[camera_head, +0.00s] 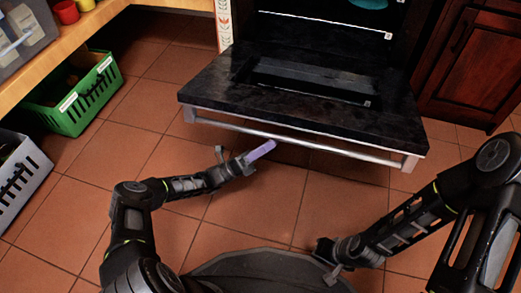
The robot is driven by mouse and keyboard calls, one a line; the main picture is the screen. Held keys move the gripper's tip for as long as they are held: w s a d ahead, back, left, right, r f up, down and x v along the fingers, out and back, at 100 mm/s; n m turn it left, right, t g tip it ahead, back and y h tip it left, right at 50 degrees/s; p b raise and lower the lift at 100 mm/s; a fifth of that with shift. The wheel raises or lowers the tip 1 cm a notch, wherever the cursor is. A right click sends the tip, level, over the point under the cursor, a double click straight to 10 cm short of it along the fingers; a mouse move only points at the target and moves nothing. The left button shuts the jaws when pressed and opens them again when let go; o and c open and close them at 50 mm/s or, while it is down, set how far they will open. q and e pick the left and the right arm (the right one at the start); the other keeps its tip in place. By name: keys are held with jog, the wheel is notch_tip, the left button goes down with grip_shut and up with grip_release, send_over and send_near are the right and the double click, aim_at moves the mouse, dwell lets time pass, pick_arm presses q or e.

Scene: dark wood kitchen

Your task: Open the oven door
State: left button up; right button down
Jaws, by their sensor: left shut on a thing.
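The oven door (215,83) is a black panel folded down and lying about level in front of the oven. Its long pale bar handle (300,142) runs along the near edge. My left gripper (236,160) is below and left of the handle's middle in the picture, apart from the handle as far as I can see. It is shut on a small pale purple thing (261,150) that sticks out toward the handle. My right gripper (331,264) is low, near my base, well away from the door; its fingers are too dark to read.
A wooden shelf (97,22) at the left holds a grey bin (25,38) and small cups. A green crate (72,118) and a white crate (25,185) stand below. A dark wood cabinet (478,65) is at the right. Tiled floor (270,205) before the door is clear.

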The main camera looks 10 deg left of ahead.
pick_arm(q)
jog(key=v, duration=0.3)
jog(key=shift+w+a+f, duration=0.15)
jog(key=shift+a+f, duration=0.05)
jog(key=shift+a, duration=0.05)
jog(key=shift+r, duration=0.15)
dwell(0.6)
